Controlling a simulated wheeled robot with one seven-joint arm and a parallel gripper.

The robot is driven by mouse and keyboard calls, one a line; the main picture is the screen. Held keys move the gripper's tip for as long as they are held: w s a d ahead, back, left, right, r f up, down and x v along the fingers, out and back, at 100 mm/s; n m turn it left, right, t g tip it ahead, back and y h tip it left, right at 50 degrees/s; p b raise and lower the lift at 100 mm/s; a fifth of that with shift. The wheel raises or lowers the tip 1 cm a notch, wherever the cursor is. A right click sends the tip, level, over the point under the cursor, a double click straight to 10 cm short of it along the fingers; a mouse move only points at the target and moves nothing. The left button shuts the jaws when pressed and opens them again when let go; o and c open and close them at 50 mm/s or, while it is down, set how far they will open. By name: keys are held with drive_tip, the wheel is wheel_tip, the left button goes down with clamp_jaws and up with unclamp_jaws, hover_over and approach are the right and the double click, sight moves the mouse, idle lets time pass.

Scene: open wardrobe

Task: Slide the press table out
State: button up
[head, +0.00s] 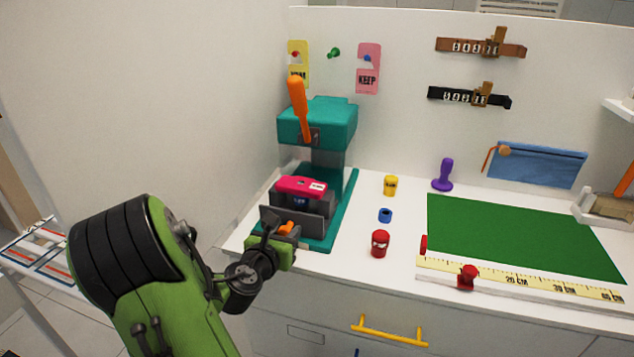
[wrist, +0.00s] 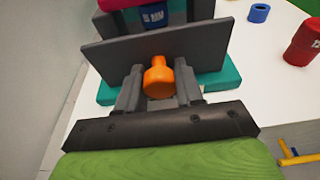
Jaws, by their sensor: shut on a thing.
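The teal press (head: 318,122) stands at the left of the white worktop, with its orange lever (head: 298,105) pointing up. Its dark grey press table (head: 312,226) has an upright front plate, which fills the upper part of the wrist view (wrist: 110,58). An orange knob (head: 287,229) sticks out from the front plate. My gripper (head: 276,232) is at the front of the press, shut on the knob. In the wrist view the fingers stand on both sides of the knob (wrist: 158,78). A pink block (head: 302,186) sits on the table behind the plate; the fingers partly hide the plate.
A yellow cup (head: 390,185), a blue ring (head: 385,215) and a red container (head: 380,243) stand right of the press. A green mat (head: 520,238) and yellow ruler (head: 530,282) lie farther right. A yellow drawer handle (head: 390,331) is below the worktop edge. A wall rises on the left.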

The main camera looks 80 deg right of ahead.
drive_tip(key=shift+a+f, duration=0.15)
drive_tip(key=shift+a, duration=0.3)
drive_tip(key=o, duration=0.4)
drive_tip(key=shift+a, duration=0.1)
drive_tip(key=shift+w+a+f, duration=0.1)
drive_tip(key=shift+a, duration=0.15)
drive_tip(key=shift+a, duration=0.25)
drive_tip(key=shift+r, duration=0.2)
drive_tip(key=shift+o, duration=1.1)
drive_tip(key=shift+a, duration=0.1)
drive_tip(key=shift+a, duration=0.3)
